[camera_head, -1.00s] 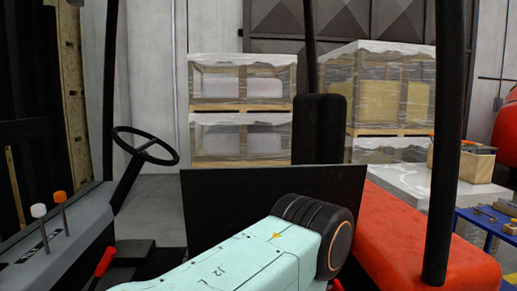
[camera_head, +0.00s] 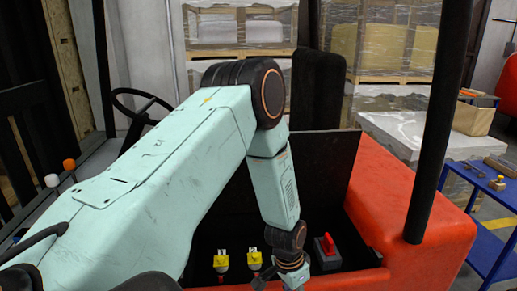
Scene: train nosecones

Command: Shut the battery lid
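The battery lid (camera_head: 325,165) is a flat black panel. It stands raised at the back of the open battery compartment of the red forklift, partly hidden behind my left arm. In the compartment are two yellow tags (camera_head: 221,260) marked 1 and 2 and a red switch (camera_head: 327,245) on a grey block. My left arm reaches in from the lower left and bends down over the compartment. Its dark wrist and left gripper (camera_head: 294,278) are low in front of the lid, near tag 2 and the red switch. The fingers are too unclear to read. My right gripper is out of view.
The red forklift body (camera_head: 410,215) and a black post (camera_head: 436,130) bound the compartment on the right. The black seat back (camera_head: 322,95) is behind the lid. A steering wheel (camera_head: 140,105) is at left, a blue table (camera_head: 490,215) at far right.

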